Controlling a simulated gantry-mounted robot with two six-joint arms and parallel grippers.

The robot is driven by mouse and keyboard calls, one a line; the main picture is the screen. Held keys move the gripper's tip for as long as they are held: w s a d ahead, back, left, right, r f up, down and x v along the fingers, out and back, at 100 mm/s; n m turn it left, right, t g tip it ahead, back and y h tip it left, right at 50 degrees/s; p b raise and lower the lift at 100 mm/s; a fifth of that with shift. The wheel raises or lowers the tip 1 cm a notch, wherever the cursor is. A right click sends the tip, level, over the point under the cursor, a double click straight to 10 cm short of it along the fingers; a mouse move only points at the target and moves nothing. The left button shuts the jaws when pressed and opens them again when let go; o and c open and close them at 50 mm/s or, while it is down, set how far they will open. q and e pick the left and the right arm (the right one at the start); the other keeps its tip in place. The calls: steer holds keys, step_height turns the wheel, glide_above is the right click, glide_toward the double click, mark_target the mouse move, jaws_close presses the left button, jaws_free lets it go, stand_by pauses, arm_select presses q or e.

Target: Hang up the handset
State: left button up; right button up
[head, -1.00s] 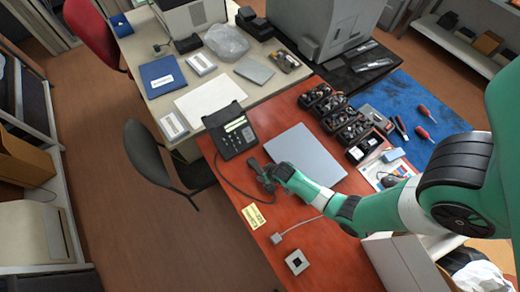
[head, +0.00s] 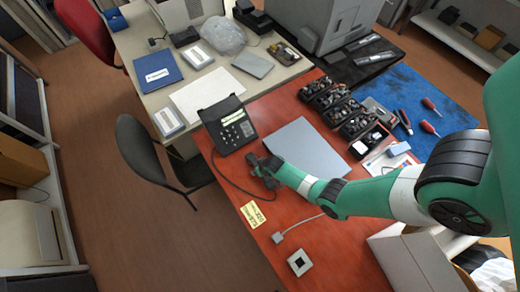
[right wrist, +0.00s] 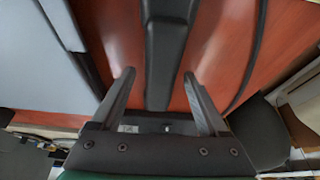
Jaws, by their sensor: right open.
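The black desk phone base (head: 229,128), with a small display and keypad, sits at the far left corner of the red desk. The black handset (right wrist: 168,45) lies between and beyond my right gripper's fingers in the right wrist view. In the head view the handset is largely hidden by or merges with the dark right gripper (head: 261,166). My right gripper (right wrist: 158,78) is open, one finger on each side of the handset, with gaps visible. A dark cord (head: 226,181) curves over the desk's left edge. My left gripper is not in view.
A grey flat panel (head: 304,150) lies just right of the gripper. A yellow note (head: 252,214), a cable and a square grey block (head: 299,262) lie nearer the front. Several black bins (head: 342,110) stand to the right. A dark chair (head: 150,150) stands left of the desk.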

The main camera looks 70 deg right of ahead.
steer(key=shift+f, duration=0.25)
stand_by(0.4)
jaws_close()
